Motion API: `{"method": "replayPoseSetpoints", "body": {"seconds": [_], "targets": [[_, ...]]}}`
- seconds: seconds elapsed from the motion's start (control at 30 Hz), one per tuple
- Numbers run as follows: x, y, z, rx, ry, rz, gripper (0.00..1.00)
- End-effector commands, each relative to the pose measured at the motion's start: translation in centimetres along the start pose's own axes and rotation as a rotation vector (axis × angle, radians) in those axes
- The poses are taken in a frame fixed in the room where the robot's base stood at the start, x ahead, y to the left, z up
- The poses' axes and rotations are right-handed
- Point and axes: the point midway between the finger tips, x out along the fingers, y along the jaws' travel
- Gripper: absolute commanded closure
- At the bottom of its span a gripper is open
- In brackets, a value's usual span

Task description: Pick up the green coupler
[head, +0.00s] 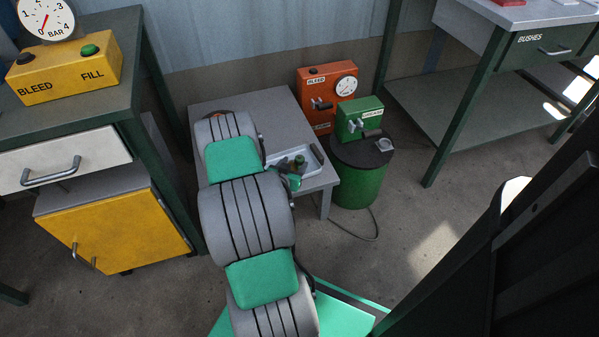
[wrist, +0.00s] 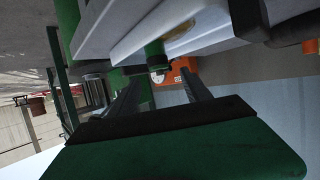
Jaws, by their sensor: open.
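The green coupler (wrist: 154,50) shows in the wrist view as a short green cylinder with a dark end, against the pale tray (wrist: 105,45). In the head view the coupler (head: 299,159) is small and partly hidden among dark parts at the tray (head: 313,168). My gripper (wrist: 160,76) is open, with its two dark fingers either side of the coupler's line in the wrist view. The coupler appears near the fingertips; I cannot tell whether it is between them or touching. In the head view my gripper (head: 288,170) is low over the tray, partly hidden by my arm.
The tray is on a low grey table (head: 240,103). Behind stand an orange BLEED box (head: 315,90) and a green box (head: 352,122) on a green drum (head: 358,187). A cabinet with a yellow door (head: 115,233) is left, a BUSHES workbench (head: 510,55) right. Floor between is clear.

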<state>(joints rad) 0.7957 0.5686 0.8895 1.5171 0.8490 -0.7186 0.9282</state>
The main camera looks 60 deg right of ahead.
Motion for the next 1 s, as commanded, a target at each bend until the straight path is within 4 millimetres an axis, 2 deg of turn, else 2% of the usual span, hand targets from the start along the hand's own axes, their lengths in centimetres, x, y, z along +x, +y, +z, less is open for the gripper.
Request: {"method": "replayPoseSetpoints", "body": {"seconds": [0.3, 0.4, 0.63, 1.0], "targets": [[5.2, 0.3, 0.8, 0.003, 0.001, 0.001, 0.43], [6.4, 0.2, 0.6, 0.002, 0.000, -0.002, 0.43], [6.6, 0.1, 0.4, -0.002, -0.001, -0.003, 0.43], [6.5, 0.1, 0.4, -0.001, -0.001, -0.003, 0.73]]}}
